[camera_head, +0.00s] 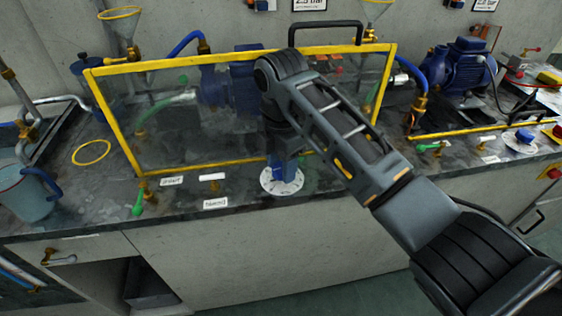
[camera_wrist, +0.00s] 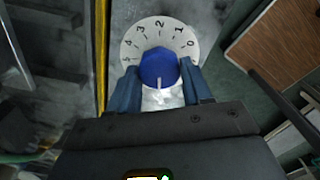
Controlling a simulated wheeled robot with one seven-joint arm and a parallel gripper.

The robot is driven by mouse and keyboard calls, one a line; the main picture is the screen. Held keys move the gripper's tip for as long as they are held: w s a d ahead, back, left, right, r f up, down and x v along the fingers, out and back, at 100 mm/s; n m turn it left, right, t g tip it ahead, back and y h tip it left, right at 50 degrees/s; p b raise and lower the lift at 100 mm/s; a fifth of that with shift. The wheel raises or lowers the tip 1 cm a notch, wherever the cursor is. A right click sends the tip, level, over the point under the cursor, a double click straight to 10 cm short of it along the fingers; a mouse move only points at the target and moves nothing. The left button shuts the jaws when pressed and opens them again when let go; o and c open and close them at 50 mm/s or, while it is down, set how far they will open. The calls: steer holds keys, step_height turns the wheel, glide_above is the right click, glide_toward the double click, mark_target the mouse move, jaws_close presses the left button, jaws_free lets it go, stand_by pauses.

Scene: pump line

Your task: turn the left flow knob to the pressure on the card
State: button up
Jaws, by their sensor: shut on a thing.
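The left flow knob (camera_wrist: 158,68) is blue and many-sided, on a white dial (camera_wrist: 130,43) numbered 0 at the right, over 2 at the top, to 5 at the left. Its pale line points down in the wrist view, away from the numbers. My gripper (camera_wrist: 160,84) is shut on the knob, one blue finger on each side. In the head view my gripper (camera_head: 283,164) comes down over the white dial (camera_head: 281,183) and hides most of the knob. A card (camera_head: 310,4) on the wall is cut off at the top and seems to read 2.5 bar.
A yellow-framed clear guard (camera_head: 190,63) stands just behind the left dial. The right flow knob (camera_head: 524,136) sits on its own white dial. A green-handled valve (camera_head: 138,205) is near the bench's front edge. A bucket (camera_head: 28,196) is at the left.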

steer(key=m+p, duration=0.2)
steer(key=shift+r+p, duration=0.25)
steer(key=shift+p, duration=0.15)
steer(key=m+p, duration=0.2)
steer(key=m, duration=0.1)
steer(key=m+p, duration=0.4)
steer(key=m, duration=0.1)
steer(key=shift+w+m, duration=0.1)
steer(key=shift+m, duration=0.2)
steer(key=m+p, duration=0.2)
steer(key=m, duration=0.3)
steer(key=shift+w+f, duration=0.1)
steer(key=m+p, duration=0.2)
steer(key=m, duration=0.3)
steer(key=shift+f, duration=0.1)
steer(key=shift+w+m, duration=0.1)
steer(key=shift+m, duration=0.4)
steer(key=o, duration=1)
steer(key=shift+o, duration=0.2)
